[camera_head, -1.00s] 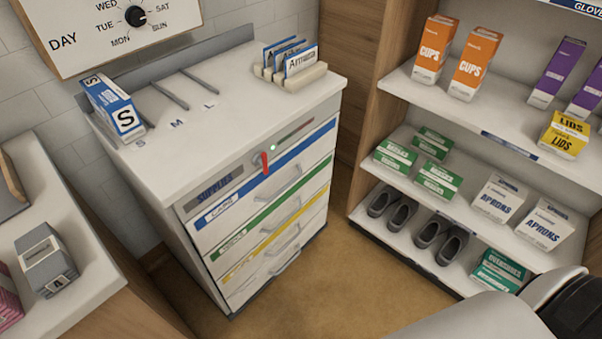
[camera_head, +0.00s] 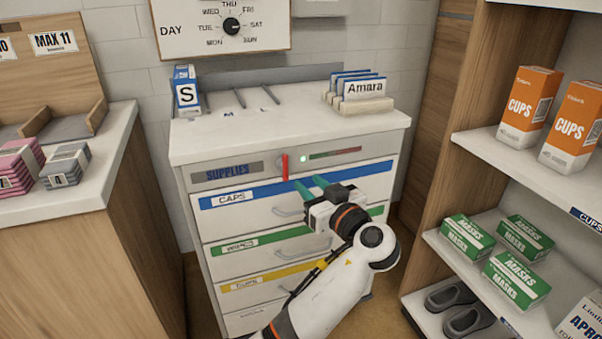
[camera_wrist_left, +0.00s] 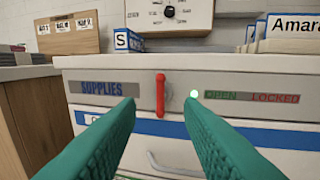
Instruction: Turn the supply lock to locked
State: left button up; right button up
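The supply lock is a red lever (camera_head: 285,167) on the top strip of the supply cabinet (camera_head: 200,153), right of the SUPPLIES label. The lever hangs vertical; it also shows in the left wrist view (camera_wrist_left: 160,97). Right of it, a green light (camera_wrist_left: 194,94) is lit beside the word OPEN, with LOCKED in red further right. My left gripper (camera_head: 311,187) is in front of the cabinet, below and right of the lever. Its green fingers (camera_wrist_left: 160,112) are apart and empty, with the lever beyond the gap between them, not touched. My right gripper is not in view.
Drawers with blue, green and yellow strips and handles (camera_head: 304,248) lie below the lock. A box marked S (camera_head: 187,95) and a card holder (camera_head: 362,104) stand on the cabinet top. A shelf unit (camera_head: 480,143) stands at right, a wooden side counter (camera_head: 75,203) at left.

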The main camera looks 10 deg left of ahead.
aim_at(287, 163)
pick_arm(q)
jog(key=x, duration=1)
jog(key=shift+a+f, duration=0.1)
grip_shut()
